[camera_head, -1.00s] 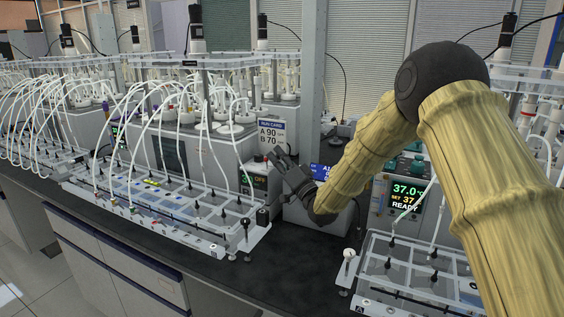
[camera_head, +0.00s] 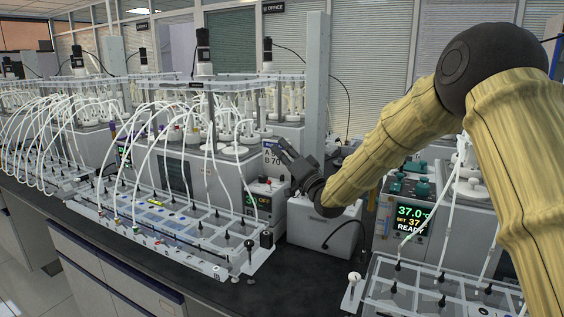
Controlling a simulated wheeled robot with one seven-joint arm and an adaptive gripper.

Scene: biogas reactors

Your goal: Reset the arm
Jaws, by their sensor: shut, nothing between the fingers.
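My gripper (camera_head: 283,152) is at the end of my yellow arm, which reaches in from the right side. It is dark grey, shut and empty. It points to the upper left, in front of the sign reading A 9 and B 70 (camera_head: 270,158), and covers part of it. It hangs above the gap between the two reactor units. I cannot tell whether it touches anything.
A left reactor unit (camera_head: 265,203) with white tubes stands behind a clear tube rack (camera_head: 150,232). A right unit's display (camera_head: 411,219) reads 37.0 and READY, with another rack (camera_head: 425,290) before it. A grey box (camera_head: 328,240) stands between.

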